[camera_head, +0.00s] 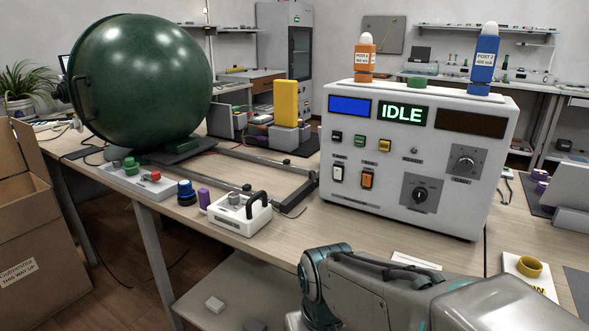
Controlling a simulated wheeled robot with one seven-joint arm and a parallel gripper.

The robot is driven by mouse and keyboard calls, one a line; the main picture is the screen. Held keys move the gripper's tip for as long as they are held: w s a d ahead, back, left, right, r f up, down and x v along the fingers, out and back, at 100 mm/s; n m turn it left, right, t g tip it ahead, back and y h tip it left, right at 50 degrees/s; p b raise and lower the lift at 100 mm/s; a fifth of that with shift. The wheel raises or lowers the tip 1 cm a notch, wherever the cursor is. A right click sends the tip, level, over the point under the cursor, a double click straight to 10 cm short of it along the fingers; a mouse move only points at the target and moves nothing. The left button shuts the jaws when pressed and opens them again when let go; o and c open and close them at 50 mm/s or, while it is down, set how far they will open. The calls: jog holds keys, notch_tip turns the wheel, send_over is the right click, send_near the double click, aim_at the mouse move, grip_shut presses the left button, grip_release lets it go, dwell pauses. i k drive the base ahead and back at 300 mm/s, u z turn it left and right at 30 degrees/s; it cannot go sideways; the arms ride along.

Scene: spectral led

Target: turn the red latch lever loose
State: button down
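I cannot make out a red latch lever in the head view. A large dark green sphere (155,80) stands on the bench at the left, with a dark rim and fittings on its left side. A small red knob or button (155,176) shows on a pale control box (140,184) in front of the sphere; I cannot tell that it is a lever. My grey and teal arm reaches in from the bottom right, over the front of the bench. My gripper is not visible.
A white instrument (400,200) reading IDLE stands right of centre, with orange (365,56) and blue (485,60) posts on top. A white box with a black handle (240,214), dark rails (270,165) and a yellow block (286,102) occupy the middle. An open carton (40,230) stands left.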

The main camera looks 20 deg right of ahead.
aim_at(156, 177)
jog(key=z, duration=0.05)
jog(key=k, duration=0.7)
jog(key=u, duration=0.85)
jog(key=i, duration=1.6)
jog(key=z, duration=0.45)
